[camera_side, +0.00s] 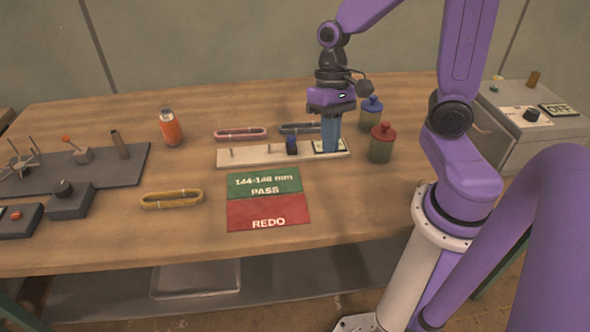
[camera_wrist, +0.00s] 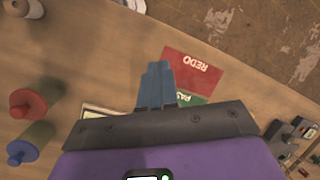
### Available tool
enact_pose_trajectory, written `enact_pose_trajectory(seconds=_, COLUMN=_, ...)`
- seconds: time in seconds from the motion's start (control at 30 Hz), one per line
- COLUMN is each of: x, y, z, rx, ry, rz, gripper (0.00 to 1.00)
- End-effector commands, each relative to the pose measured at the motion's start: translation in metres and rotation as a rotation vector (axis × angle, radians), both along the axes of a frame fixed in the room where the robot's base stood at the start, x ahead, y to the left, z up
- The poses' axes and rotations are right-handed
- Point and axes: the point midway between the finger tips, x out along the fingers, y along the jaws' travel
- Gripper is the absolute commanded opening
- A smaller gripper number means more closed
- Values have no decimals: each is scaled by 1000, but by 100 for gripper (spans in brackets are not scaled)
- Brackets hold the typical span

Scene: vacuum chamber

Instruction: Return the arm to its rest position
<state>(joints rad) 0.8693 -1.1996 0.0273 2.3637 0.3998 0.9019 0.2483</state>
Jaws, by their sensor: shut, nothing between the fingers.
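My gripper (camera_side: 328,148) points down over the right end of a white bar (camera_side: 262,155) on the wooden table. Its blue fingers are closed together with nothing visible between them. In the side view the fingertips overlap a small pale panel on the bar; I cannot tell whether they touch it. In the wrist view my gripper (camera_wrist: 158,68) shows shut, with the red part of the mat beyond the fingertips. My arm reaches over the table from the right.
Jars with a red lid (camera_side: 382,143) and a blue lid (camera_side: 371,112) stand close right of my gripper. A blue block (camera_side: 291,146) is on the bar. Looped bands lie around it. A green-and-red mat (camera_side: 267,215) lies in front. A grey box (camera_side: 530,125) stands at right.

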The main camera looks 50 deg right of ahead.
Motion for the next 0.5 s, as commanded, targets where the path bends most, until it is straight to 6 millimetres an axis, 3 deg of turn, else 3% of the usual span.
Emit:
enact_pose_trajectory(seconds=0.2, x=-46, y=20, z=11, rx=-41, ry=-126, rz=478, gripper=0)
enact_pose_trajectory(seconds=0.5, x=-93, y=28, z=23, rx=-70, ry=-299, rz=1061, gripper=0)
